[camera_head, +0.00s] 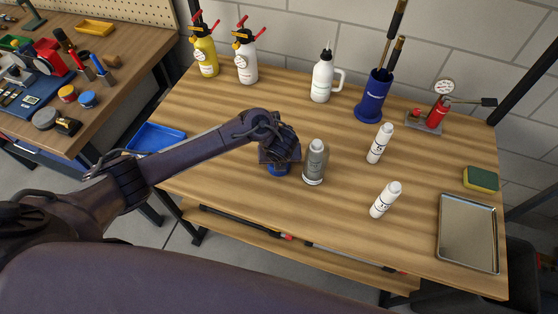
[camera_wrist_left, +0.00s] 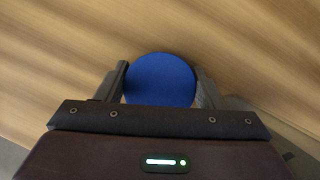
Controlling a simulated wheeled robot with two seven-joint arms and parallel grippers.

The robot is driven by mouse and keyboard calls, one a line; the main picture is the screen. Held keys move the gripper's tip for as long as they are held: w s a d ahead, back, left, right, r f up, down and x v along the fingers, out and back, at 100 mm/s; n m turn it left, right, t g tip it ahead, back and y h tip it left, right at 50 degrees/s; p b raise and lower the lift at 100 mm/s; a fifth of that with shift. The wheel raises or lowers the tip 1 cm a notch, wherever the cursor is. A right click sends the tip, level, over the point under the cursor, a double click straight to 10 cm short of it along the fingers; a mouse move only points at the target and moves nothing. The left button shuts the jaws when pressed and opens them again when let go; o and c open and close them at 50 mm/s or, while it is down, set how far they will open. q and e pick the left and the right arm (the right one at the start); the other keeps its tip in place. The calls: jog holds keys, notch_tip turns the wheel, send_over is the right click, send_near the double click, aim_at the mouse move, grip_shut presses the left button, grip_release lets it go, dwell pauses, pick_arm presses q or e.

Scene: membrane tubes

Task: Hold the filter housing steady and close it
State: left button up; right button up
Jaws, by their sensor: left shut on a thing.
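My left gripper (camera_head: 279,160) is low over the middle of the table, its fingers on either side of a round blue part (camera_head: 279,171). In the left wrist view the blue part (camera_wrist_left: 159,80) shows a smooth, flat round face between the two fingers. The gripper hides most of it in the head view, so I cannot tell whether it is the housing's cap or body. A grey cylinder (camera_head: 315,163) with a lighter top stands upright just right of the gripper, and may be the filter housing. My right gripper is not in view.
A metal tray (camera_head: 468,232) and a sponge (camera_head: 480,179) are at the right. A blue holder (camera_head: 374,97), a white jug (camera_head: 322,78), yellow (camera_head: 205,56) and white (camera_head: 246,62) spray bottles and a red gauge device (camera_head: 437,113) line the back. The front middle is clear.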

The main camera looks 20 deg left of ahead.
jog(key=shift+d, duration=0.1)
pick_arm(q)
notch_tip(320, 180, up, 20)
jog(key=p, duration=1)
jog(key=shift+w+d, duration=0.1)
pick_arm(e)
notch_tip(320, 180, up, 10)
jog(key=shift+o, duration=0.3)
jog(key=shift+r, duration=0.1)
